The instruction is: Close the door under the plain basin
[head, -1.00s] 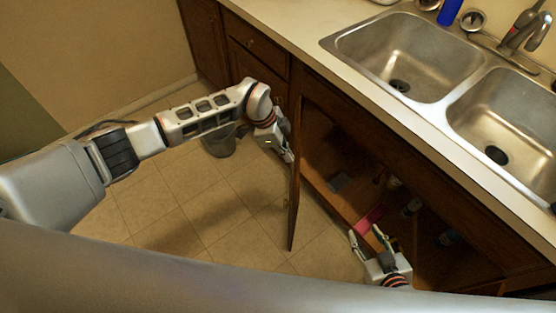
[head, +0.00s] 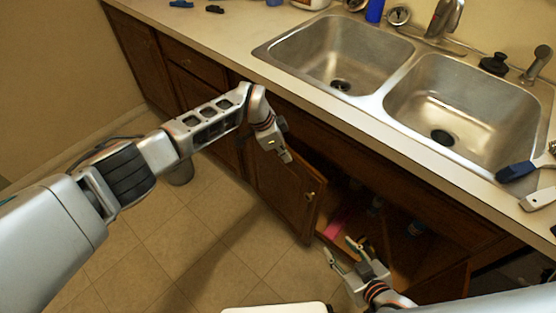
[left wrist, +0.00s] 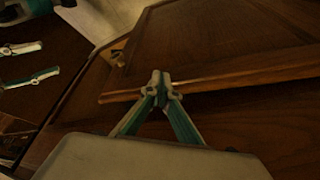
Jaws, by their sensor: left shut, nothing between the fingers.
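The brown wooden cabinet door (head: 283,190) under the sink hangs partly open, hinged at its left, with a small knob near its free edge. In the left wrist view the door panel (left wrist: 225,45) fills the upper right. My left gripper (head: 287,158) is shut and empty at the door's top edge; its tips (left wrist: 160,80) overlap that edge, and I cannot tell whether they touch. My right gripper (head: 339,248) is open and empty, low in front of the cabinet opening, right of the door. The left basin (head: 335,55) and right basin (head: 465,100) are both empty.
The open cabinet holds a pink item (head: 334,229) and several bottles. A grey bin (head: 181,173) stands partly behind my left arm. The tiled floor (head: 200,235) left of the door is clear.

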